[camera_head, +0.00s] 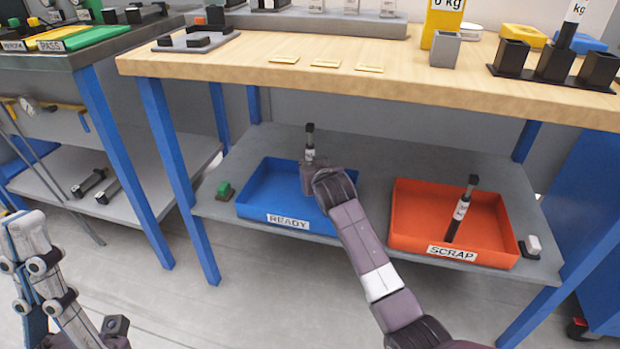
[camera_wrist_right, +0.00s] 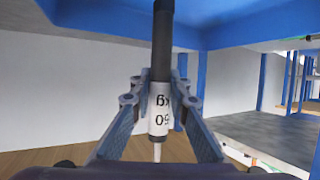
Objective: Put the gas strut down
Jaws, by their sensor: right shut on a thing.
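A gas strut with a black body and white label (camera_head: 310,145) stands upright in my right gripper (camera_head: 315,168), over the blue READY tray (camera_head: 262,195) on the lower shelf. In the right wrist view the strut (camera_wrist_right: 160,105) sits between the two fingers, its label upside down and its thin rod at the bottom. The right gripper (camera_wrist_right: 160,103) is shut on it. Whether the strut's lower end touches the tray is hidden by my arm. My left gripper (camera_head: 30,250) is at the lower left, away from the shelf; its finger opening is unclear.
A green-topped block (camera_head: 225,190) and a white-topped block (camera_head: 531,246) flank the trays. The wooden bench top (camera_head: 220,65) and blue legs (camera_head: 165,150) bound the shelf space.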

